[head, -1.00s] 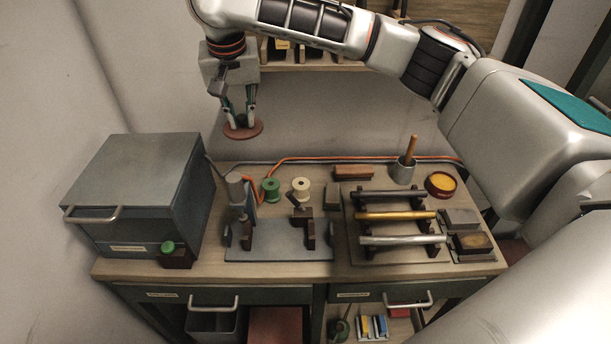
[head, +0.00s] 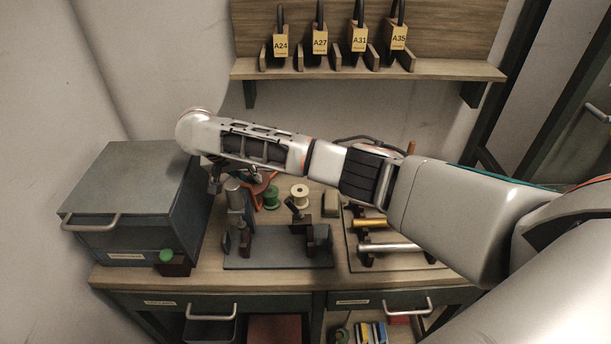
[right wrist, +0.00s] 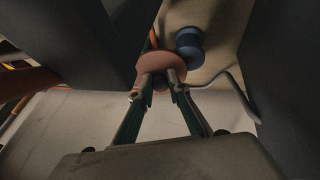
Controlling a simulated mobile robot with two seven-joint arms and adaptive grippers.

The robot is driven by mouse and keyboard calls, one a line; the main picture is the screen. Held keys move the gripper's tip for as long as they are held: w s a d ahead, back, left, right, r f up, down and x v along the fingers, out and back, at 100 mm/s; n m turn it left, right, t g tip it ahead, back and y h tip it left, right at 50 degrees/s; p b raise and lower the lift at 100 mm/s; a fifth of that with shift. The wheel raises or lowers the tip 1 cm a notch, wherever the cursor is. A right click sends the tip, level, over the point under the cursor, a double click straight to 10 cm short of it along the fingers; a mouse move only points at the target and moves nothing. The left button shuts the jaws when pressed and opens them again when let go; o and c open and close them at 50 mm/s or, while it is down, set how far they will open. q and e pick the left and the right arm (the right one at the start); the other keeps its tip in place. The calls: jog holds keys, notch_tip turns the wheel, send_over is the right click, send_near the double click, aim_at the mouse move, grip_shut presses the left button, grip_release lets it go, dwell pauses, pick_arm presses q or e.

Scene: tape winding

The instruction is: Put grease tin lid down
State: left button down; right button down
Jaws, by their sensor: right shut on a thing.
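The grease tin lid (right wrist: 158,62) is a reddish-brown disc. In the right wrist view it is pinched between the fingertips of my right gripper (right wrist: 160,79). In the head view a reddish edge of the lid (head: 262,180) shows low over the back of the bench, behind the grey clamp post and close to the green spool. My right forearm covers most of the gripper there. Whether the lid touches the bench top cannot be told. The grease tin is hidden behind my right arm. My left gripper is not in view.
A grey metal box (head: 135,185) stands just left of the lid. The green spool (head: 271,197), cream spool (head: 299,194) and grey clamp fixture (head: 278,250) are close by. A dark blue cylinder (right wrist: 189,42) shows beside the lid. A tool shelf (head: 370,70) hangs above.

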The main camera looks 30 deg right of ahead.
jog(key=d+f, duration=0.1)
jog(key=d, duration=0.9)
jog(key=d+f, duration=0.1)
jog(key=d, duration=0.4)
jog(key=shift+w+d+f, duration=0.35)
jog(key=shift+w, duration=0.05)
jog(key=shift+w+d+f, duration=0.1)
jog(key=shift+f, duration=0.45)
jog(key=shift+d+f, duration=0.2)
jog(key=shift+f, duration=0.35)
jog(key=shift+d+f, duration=0.2)
jog(key=shift+f, duration=0.3)
jog(key=shift+d+r+y, duration=0.25)
jog(key=shift+d+y, duration=0.1)
jog(key=shift+y, duration=0.15)
jog(key=shift+d+m+y, duration=0.3)
jog(key=shift+d+y, duration=0.1)
jog(key=shift+y, duration=0.8)
jog(key=shift+a+f, duration=0.2)
jog(key=shift+f, duration=0.35)
jog(key=shift+a+f, duration=0.15)
jog(key=shift+f, duration=0.15)
